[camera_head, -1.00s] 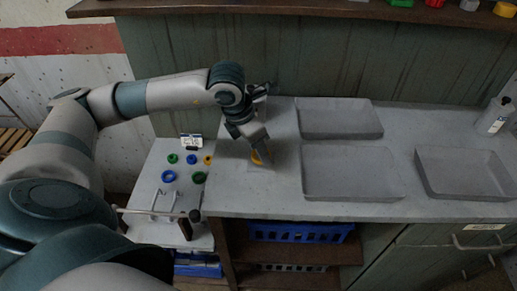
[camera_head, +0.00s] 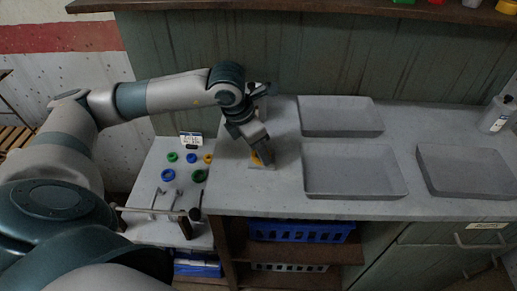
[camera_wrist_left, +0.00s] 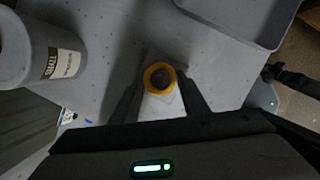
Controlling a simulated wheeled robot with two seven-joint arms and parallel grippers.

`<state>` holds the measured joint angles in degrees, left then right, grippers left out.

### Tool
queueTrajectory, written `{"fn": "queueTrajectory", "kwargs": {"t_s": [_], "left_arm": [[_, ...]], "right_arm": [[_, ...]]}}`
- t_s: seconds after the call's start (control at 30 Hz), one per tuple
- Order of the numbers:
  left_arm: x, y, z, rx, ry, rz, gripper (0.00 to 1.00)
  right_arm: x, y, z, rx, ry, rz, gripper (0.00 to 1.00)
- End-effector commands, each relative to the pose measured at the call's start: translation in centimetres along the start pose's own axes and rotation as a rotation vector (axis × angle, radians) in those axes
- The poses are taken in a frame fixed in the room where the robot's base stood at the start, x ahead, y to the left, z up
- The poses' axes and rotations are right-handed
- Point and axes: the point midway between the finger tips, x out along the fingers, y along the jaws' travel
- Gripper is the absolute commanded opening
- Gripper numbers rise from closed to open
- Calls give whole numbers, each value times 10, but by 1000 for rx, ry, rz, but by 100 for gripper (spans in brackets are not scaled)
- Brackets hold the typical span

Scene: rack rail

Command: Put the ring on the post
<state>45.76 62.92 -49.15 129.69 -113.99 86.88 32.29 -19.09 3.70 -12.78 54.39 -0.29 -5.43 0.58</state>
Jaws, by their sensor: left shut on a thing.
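A yellow ring (camera_head: 256,159) is at the tip of my left gripper (camera_head: 264,158), over the left part of the grey counter. In the left wrist view the ring (camera_wrist_left: 160,76) sits between the two fingertips (camera_wrist_left: 160,84), which are shut on it. A small pale plate (camera_head: 262,167) lies under the ring on the counter. The ring's hole looks dark in the wrist view; I cannot tell whether a post stands in it. My right gripper is not in view.
A lower side table (camera_head: 150,185) holds several green, blue and yellow rings, thin metal rods and a label. Grey trays (camera_head: 350,190) stand right of the gripper. A labelled grey cylinder (camera_wrist_left: 35,50) stands close by in the wrist view.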

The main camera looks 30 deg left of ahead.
Motion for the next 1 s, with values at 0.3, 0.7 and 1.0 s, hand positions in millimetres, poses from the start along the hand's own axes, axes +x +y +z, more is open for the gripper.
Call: {"fn": "queueTrajectory", "kwargs": {"t_s": [0.3,0.7,1.0], "left_arm": [[10,0,-3,0,0,0,19],[14,0,-4,0,0,0,49],[4,0,-4,0,-1,1,49]], "right_arm": [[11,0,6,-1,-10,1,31],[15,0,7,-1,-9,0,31],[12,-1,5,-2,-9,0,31]]}}
